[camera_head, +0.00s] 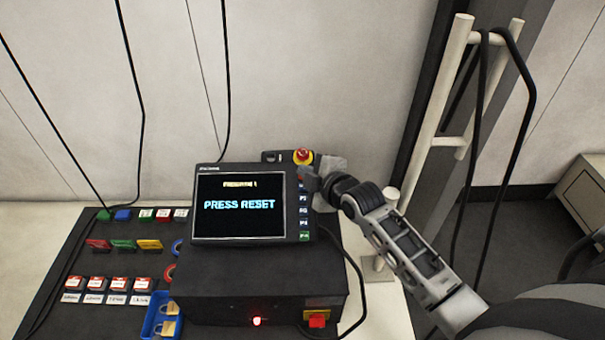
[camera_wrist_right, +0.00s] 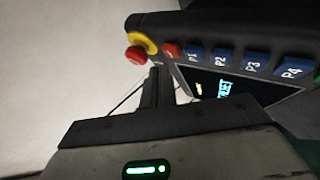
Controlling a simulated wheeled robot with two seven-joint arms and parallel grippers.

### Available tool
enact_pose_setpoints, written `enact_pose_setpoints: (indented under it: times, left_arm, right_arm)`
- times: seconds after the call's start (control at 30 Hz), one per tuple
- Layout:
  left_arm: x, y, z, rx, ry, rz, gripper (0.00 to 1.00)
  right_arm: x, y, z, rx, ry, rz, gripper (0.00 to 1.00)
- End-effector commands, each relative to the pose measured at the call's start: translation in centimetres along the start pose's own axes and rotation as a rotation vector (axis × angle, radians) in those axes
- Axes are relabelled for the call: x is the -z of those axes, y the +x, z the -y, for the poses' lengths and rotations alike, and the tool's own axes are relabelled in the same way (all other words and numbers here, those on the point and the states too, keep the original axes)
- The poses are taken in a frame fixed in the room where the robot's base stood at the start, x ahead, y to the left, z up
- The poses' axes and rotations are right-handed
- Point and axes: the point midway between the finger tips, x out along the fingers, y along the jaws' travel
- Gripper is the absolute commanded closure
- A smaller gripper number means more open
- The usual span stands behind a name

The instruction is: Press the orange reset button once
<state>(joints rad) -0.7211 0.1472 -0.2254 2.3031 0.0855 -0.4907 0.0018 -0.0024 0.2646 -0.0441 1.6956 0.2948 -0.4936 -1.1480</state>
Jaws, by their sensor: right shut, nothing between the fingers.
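The pendant (camera_head: 240,240) stands on a dark box, and its screen reads PRESS RESET. In the right wrist view, a red-orange button (camera_wrist_right: 172,50) sits at the end of the row of blue P buttons, which looks like the reset button. In the head view my right gripper covers that place. My right gripper (camera_head: 309,180) is shut and empty at the pendant's upper right edge. In the wrist view its fingertips (camera_wrist_right: 158,72) point just below the red-orange button. I cannot tell whether they touch it. My left gripper is not in view.
A red emergency stop (camera_head: 303,156) on a yellow ring is close behind the fingertips. Blue P buttons (camera_wrist_right: 224,58) run along the pendant's edge. A red switch (camera_head: 317,320) is on the box front. A cable (camera_head: 352,265) hangs at right. Labelled blocks (camera_head: 117,283) lie at left.

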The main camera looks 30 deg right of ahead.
Motion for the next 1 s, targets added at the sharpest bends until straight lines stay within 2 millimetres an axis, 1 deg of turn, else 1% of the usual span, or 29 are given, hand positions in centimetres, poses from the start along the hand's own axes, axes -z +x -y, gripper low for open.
enact_pose_setpoints:
  times: [0.53,0.8,1.0]
  left_arm:
    - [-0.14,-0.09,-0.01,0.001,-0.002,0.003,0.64]
    - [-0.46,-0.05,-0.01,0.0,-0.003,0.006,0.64]
    - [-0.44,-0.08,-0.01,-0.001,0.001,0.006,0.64]
  right_arm:
    - [-0.01,0.03,0.01,0.0,0.0,0.0,1.0]
    - [-0.47,0.58,0.42,0.001,-0.002,0.001,1.0]
    - [-0.45,0.6,0.41,0.0,-0.001,0.0,1.0]
